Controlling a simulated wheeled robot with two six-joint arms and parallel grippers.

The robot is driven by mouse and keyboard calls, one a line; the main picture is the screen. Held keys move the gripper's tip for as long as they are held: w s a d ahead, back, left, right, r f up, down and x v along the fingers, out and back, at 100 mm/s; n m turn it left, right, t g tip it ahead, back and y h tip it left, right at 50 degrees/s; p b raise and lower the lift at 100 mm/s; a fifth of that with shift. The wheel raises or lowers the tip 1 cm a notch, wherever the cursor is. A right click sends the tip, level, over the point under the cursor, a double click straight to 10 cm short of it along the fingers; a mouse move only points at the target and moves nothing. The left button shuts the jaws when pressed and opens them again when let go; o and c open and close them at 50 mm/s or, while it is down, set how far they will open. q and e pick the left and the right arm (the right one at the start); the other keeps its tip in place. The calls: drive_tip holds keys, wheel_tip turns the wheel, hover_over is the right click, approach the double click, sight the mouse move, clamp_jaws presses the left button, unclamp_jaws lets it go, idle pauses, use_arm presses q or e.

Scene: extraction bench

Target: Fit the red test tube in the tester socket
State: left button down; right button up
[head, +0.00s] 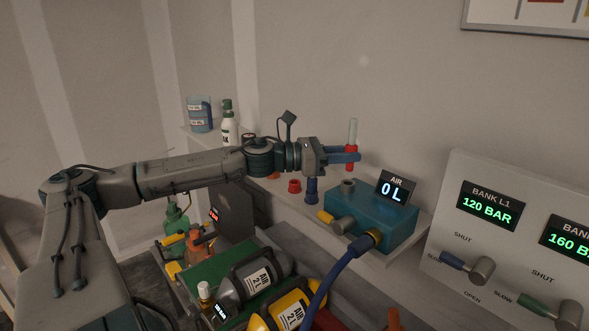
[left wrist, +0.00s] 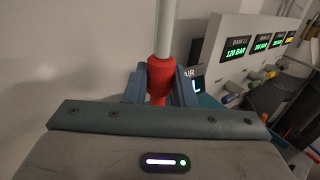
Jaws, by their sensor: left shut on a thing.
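My left gripper (head: 345,156) is shut on the red test tube (head: 351,149), which has a clear upper part and a red lower part. It holds the tube upright above the bench, to the upper left of the blue tester box. The red part (left wrist: 160,78) shows between the fingers in the left wrist view. The blue tester (head: 375,218) has a grey round socket (head: 348,186) on top and a display (head: 396,188) reading AIR 0 L. The tube is apart from the socket. My right gripper is not in view.
A red ring-shaped piece (head: 294,186) and a dark blue piece (head: 311,190) stand left of the tester. A blue hose (head: 338,265) runs from its front. Gas bottles (head: 262,280) lie in front. A valve panel (head: 510,240) stands at right.

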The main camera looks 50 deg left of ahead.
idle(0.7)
use_arm(q)
drive_tip(key=shift+b, duration=0.45)
idle(0.5)
drive_tip(key=shift+f+b, duration=0.65)
drive_tip(key=shift+b, duration=0.25)
drive_tip(key=shift+f+b, duration=1.95)
drive_tip(key=shift+b, duration=0.2)
drive_tip(key=c, duration=1.1)
unclamp_jaws()
